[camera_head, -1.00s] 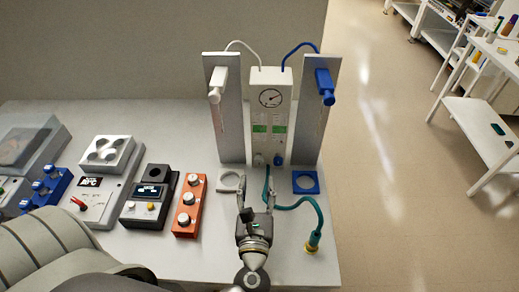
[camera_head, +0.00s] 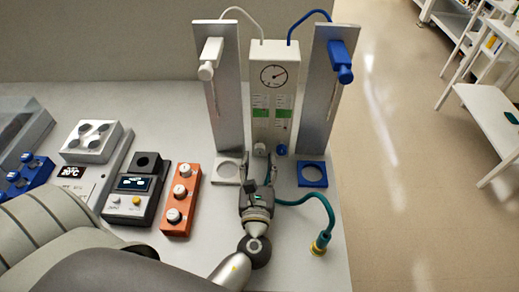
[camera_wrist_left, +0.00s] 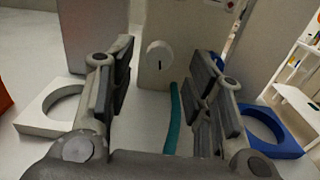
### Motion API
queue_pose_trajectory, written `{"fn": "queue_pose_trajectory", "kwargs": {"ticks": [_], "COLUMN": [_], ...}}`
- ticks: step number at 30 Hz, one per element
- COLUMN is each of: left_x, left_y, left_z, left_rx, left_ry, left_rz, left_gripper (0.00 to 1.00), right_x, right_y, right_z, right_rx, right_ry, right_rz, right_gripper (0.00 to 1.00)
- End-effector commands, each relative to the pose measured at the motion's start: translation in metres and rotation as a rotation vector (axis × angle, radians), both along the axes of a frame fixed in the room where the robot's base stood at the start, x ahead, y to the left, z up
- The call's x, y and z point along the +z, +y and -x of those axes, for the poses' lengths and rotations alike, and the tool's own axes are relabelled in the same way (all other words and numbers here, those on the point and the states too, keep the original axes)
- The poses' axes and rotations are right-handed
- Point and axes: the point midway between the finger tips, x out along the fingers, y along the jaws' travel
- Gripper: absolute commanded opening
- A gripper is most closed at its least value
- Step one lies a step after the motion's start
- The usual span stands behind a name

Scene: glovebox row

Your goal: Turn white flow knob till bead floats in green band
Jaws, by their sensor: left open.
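The white flow knob (camera_head: 259,149) sits low on the front of the white gauge panel (camera_head: 286,78), left of the blue knob (camera_head: 281,149). In the left wrist view the white knob (camera_wrist_left: 158,54) faces me, with a dark upright mark. My left gripper (camera_head: 259,160) is open and empty just in front of it. In the wrist view the fingers (camera_wrist_left: 160,80) stand either side of the knob, apart from it. The left flow tube has a green band (camera_head: 260,113); the bead is too small to make out. My right gripper is out of view.
A teal hose (camera_head: 325,207) runs beneath the gripper to a yellow fitting (camera_head: 318,246). A white ring holder (camera_head: 227,169) and a blue ring holder (camera_head: 312,174) flank the gripper. An orange knob box (camera_head: 181,199) stands to the left. The table's right edge is close.

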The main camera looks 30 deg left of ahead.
Motion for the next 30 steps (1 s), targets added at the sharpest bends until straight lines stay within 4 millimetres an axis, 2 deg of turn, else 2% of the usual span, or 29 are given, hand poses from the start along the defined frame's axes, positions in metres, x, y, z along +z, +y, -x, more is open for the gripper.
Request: {"fn": "queue_pose_trajectory", "kwargs": {"ticks": [3,9,19,30], "left_x": [0.003,0.001,0.0,0.0], "left_y": [0.009,0.017,0.019,0.019], "left_z": [-0.018,-0.036,-0.038,-0.038], "left_rx": [0.001,0.0,0.0,0.0], "left_ry": [-0.001,0.0,0.0,0.0], "left_rz": [0.0,0.0,0.001,0.001], "left_gripper": [0.47,0.47,0.46,0.01], "right_x": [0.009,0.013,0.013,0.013], "right_y": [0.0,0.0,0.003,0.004], "right_z": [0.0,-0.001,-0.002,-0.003], "right_rx": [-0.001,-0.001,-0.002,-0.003], "right_ry": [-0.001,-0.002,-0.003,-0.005], "right_rz": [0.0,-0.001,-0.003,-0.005], "right_gripper": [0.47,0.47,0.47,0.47]}}
